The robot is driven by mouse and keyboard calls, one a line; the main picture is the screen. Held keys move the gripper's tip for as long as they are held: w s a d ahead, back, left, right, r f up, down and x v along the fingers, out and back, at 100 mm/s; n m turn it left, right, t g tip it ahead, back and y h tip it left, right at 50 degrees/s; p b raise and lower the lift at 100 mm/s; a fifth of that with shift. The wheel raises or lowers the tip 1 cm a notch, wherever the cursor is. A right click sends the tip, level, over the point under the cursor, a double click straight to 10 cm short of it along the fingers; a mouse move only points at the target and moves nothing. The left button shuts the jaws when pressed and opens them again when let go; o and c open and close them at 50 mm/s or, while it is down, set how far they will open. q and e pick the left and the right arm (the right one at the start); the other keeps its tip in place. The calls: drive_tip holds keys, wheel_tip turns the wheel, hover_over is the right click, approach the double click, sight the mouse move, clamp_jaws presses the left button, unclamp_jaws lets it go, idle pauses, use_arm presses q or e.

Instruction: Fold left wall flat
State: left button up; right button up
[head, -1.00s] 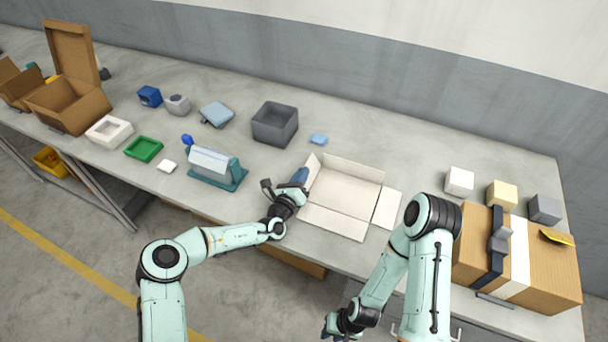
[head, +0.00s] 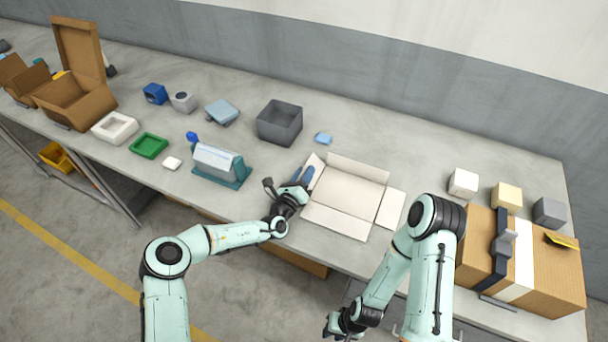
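An open cardboard box blank with a pale inside (head: 345,190) lies on the table in front of me. Its right flap (head: 391,208) lies flat outward, and its back wall (head: 358,167) and front wall (head: 336,222) lean outward. The left wall (head: 316,166) is a narrow pale strip, partly hidden by my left gripper; its exact tilt is unclear. My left gripper (head: 303,179) is at that wall, with its bluish fingers against or just beside it; the finger gap and any contact are too small to tell. My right gripper (head: 335,326) hangs low in front of the table, away from the box.
A teal stand with a grey-blue piece (head: 219,165) stands left of my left gripper. A grey bin (head: 279,123) and small blue block (head: 323,138) are behind. A taped carton (head: 560,275) and several small blocks stand right. Bare table lies behind the box.

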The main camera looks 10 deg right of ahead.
use_arm(q)
drive_tip(key=shift+s, duration=0.1)
use_arm(e)
drive_tip(key=shift+s, duration=0.1)
